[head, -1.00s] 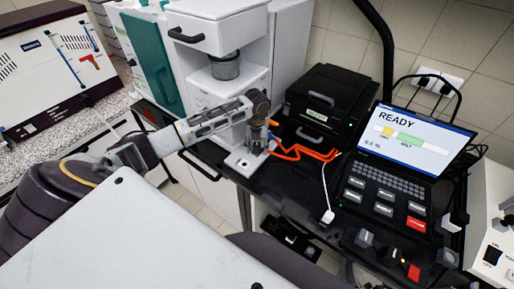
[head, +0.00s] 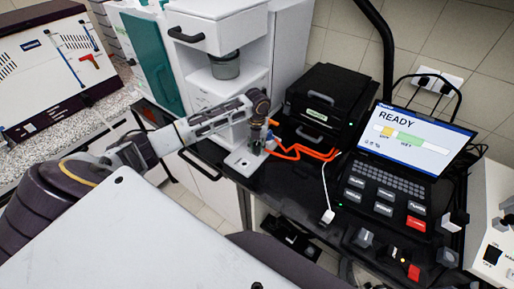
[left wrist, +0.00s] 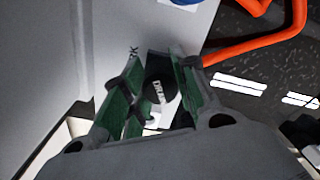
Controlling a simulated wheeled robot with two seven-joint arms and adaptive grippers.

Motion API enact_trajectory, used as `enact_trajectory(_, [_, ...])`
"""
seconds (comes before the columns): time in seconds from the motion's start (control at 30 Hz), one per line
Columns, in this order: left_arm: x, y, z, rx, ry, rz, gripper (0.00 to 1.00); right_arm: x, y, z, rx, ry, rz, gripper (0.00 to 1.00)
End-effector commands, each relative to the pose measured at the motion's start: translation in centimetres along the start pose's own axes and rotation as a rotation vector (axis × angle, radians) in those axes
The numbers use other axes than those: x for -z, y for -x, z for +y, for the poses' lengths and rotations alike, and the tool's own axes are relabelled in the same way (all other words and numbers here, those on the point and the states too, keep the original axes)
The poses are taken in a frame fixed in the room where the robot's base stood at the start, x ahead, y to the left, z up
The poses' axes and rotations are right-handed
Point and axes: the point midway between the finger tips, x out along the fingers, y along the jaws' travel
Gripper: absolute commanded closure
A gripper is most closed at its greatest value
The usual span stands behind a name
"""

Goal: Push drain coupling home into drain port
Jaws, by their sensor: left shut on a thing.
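My left gripper (head: 257,143) points down over a pale base plate (head: 243,164) at the front of the white machine. In the left wrist view its green-padded fingers (left wrist: 154,100) are shut on a dark round part with white lettering, which I take to be the drain coupling (left wrist: 161,88). A small white piece shows just below it between the fingers. The drain port cannot be made out; the gripper and the held part cover that spot. Whether the coupling is seated cannot be told. My right gripper is not in view.
Orange hoses (head: 300,152) curve beside the gripper, also close to it in the left wrist view (left wrist: 262,40). A black box (head: 328,104) stands behind them. A console (head: 400,165) reading READY stands right. A white cable (head: 326,195) hangs toward the dark bench's front edge.

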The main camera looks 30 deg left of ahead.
Motion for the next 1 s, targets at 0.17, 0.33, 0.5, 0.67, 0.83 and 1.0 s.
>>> enact_trajectory(0.17, [0.0,0.0,0.0,0.0,0.0,0.0,1.0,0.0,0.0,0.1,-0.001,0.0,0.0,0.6])
enact_trajectory(0.33, [0.0,0.2,0.0,0.0,0.0,0.0,1.0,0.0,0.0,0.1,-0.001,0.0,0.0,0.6])
enact_trajectory(0.5, [0.0,0.6,0.0,0.0,0.0,-0.001,1.0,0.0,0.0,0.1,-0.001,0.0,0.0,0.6])
enact_trajectory(0.67, [-0.1,1.0,0.0,0.0,0.0,-0.001,1.0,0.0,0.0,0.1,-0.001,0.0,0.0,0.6])
enact_trajectory(0.83, [-0.1,1.4,0.0,0.001,0.0,-0.001,1.0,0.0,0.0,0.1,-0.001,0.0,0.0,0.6])
enact_trajectory(1.0, [0.0,1.8,0.0,0.001,0.0,-0.001,1.0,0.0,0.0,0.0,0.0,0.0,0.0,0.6])
